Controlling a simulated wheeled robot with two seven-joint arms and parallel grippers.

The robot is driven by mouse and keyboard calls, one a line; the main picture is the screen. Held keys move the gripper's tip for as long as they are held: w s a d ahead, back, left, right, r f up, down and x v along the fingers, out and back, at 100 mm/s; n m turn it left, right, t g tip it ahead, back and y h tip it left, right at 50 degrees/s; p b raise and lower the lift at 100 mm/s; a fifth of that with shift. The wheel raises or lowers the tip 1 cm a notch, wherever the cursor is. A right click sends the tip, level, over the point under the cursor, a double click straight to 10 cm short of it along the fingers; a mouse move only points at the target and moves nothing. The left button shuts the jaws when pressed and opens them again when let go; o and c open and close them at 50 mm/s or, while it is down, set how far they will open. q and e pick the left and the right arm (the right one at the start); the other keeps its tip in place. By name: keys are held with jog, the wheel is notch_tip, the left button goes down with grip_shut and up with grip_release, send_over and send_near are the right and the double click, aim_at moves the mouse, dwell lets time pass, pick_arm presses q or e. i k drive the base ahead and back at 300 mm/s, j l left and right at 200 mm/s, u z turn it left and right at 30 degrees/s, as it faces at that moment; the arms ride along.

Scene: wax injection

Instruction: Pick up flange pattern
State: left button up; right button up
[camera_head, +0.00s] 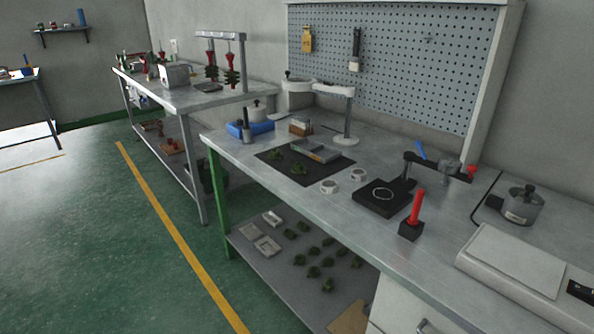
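No thing in the head view can be told for certain to be the flange pattern. Two small white ring-like parts, a nearer one (328,187) and a farther one (358,174), rest on the grey workbench (405,262). Two small dark green parts, one (298,168) nearer and one (275,154) farther, lie on a dark mat (262,156) beside a grey block-shaped mould (316,151). Several similar green parts (313,271) lie on the lower shelf. Neither of my grippers shows.
A black plate with a pale ring (372,204), a red stick in a black block (411,229), a white box-like device (510,260) and a metal pot (522,204) stand on the right. A white lamp (347,115) rises behind the mould. Open green floor (90,240) lies left.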

aim_at(298, 168)
jog(key=i+j, duration=0.2)
jog(key=i+j+z, duration=0.15)
jog(key=j, duration=0.3)
jog(key=i+j, duration=0.25)
jog(key=i+j+z, duration=0.15)
jog(key=j, duration=0.25)
